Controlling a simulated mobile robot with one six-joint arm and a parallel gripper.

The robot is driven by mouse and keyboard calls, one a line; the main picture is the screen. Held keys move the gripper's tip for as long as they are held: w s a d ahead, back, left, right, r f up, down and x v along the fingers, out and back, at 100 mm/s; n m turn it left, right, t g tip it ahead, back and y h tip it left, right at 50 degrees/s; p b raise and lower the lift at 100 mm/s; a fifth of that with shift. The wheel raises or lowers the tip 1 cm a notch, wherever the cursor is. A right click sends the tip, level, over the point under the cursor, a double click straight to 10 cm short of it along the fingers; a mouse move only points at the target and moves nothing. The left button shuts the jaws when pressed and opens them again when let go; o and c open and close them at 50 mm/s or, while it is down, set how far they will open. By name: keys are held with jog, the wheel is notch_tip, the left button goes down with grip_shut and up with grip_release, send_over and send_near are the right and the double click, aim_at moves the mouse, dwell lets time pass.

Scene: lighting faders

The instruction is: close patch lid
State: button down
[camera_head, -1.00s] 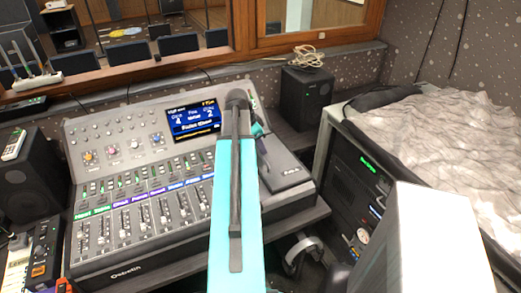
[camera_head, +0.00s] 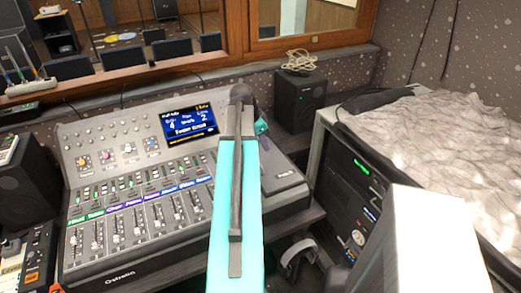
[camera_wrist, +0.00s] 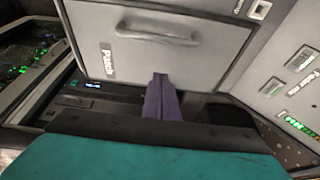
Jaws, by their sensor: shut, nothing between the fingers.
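The patch lid (camera_wrist: 155,35) is a grey panel with a bar handle and a "Patch" label, filling the upper middle of the wrist view. A dark gap lies beside that edge. How far the lid is tilted is unclear. In the head view my arm hides the fingers.
The console's lit screen (camera_head: 188,122) and faders lie left of my arm. A speaker (camera_head: 299,100) stands behind the lid. A rack (camera_head: 350,190) is close on the right, and headphones (camera_head: 297,258) hang below the desk edge.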

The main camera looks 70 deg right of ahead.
jog(key=b+v, duration=0.2)
jog(key=v, duration=0.6)
jog(key=shift+w+a+r, duration=0.2)
jog(key=shift+w+r, duration=0.1)
jog(key=shift+w, duration=0.05)
dwell(0.4)
